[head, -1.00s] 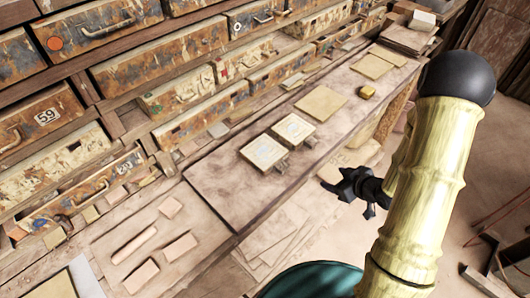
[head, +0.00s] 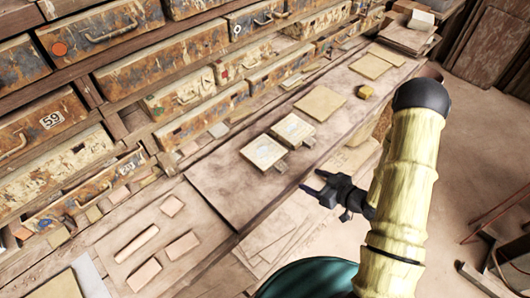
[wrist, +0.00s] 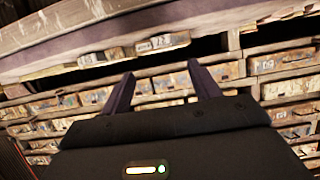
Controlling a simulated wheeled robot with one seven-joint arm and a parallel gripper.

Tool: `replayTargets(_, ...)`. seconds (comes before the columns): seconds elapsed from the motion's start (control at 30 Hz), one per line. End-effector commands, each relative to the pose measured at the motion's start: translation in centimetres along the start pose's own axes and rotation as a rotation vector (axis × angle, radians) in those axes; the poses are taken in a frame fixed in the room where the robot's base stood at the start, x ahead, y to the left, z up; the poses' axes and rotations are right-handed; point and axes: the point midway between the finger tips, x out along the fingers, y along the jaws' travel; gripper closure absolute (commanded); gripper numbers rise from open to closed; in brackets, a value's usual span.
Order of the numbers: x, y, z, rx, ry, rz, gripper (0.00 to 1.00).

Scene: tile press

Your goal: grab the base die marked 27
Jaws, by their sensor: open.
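Two pale square dies with metal tabs lie side by side on the bench in the head view: a nearer-left die (head: 263,152) and a farther-right die (head: 292,130). Their markings are too small to read, so I cannot tell which one is marked 27. My gripper (head: 311,181) is open and empty, off the bench's front edge, to the right of and below the dies in the picture. In the wrist view both fingers of my gripper (wrist: 160,72) are spread with nothing between them. I cannot pick out either die in the wrist view.
The wooden bench (head: 218,190) runs along a wall of worn drawers (head: 115,77). A tan slab (head: 320,103), a small yellow block (head: 365,92) and flat sheets (head: 370,66) lie farther along. Several clay pieces (head: 182,245) lie at the lower left.

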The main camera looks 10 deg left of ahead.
Motion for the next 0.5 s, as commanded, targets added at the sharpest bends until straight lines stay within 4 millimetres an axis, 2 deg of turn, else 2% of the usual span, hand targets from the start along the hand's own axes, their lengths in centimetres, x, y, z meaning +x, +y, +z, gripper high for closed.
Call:
replayTargets(0.3, 5.7, -0.2, -0.3, 0.0, 0.0, -0.005, 0.38)
replayTargets(0.5, 7.9, 0.0, -0.1, 0.0, -0.001, 0.001, 0.38)
